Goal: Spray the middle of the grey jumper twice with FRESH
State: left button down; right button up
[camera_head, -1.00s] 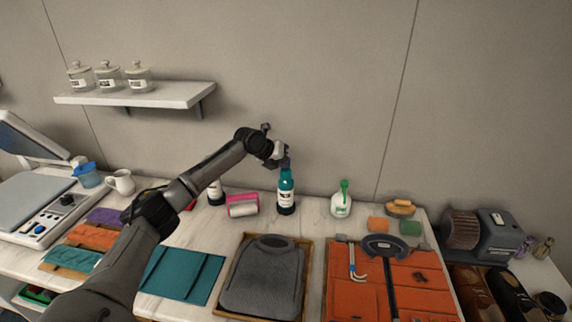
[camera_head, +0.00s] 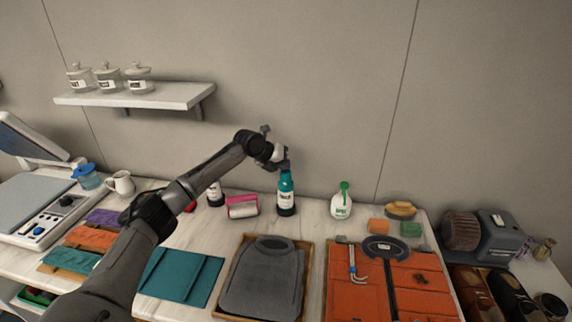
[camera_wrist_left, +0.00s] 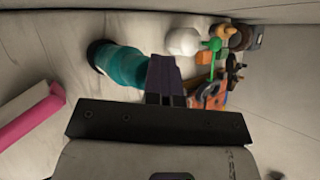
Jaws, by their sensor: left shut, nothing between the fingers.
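The grey jumper (camera_head: 262,283) lies folded in a shallow wooden tray (camera_head: 308,262) at the front middle of the table. A teal bottle (camera_head: 286,189) with a dark base and a pale label stands upright behind it. A white spray bottle (camera_head: 341,206) with a green top stands to its right. I cannot read either label, so I cannot tell which is FRESH. My left gripper (camera_head: 285,164) is shut and empty, right at the teal bottle's top. In the left wrist view, the closed fingers (camera_wrist_left: 166,78) appear beside the teal bottle (camera_wrist_left: 122,66). My right gripper is not in view.
A pink-and-white roll (camera_head: 242,206) and a dark bottle (camera_head: 215,194) stand left of the teal bottle. Teal cloth (camera_head: 182,275) lies left of the tray. Bare tabletop shows between the bottles and the tray.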

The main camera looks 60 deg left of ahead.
pick_arm(q)
jog(key=shift+d+f, duration=0.25)
jog(key=shift+f, duration=0.3)
notch_tip(320, 180, up, 4)
jog(key=p, duration=0.3)
jog(key=shift+s+d+f, duration=0.1)
jog(key=shift+s+f, duration=0.05)
jog(key=shift+f, duration=0.1)
jog(key=shift+r+p, duration=0.7)
jog(key=shift+r, duration=0.65)
dwell(0.3)
dwell(0.5)
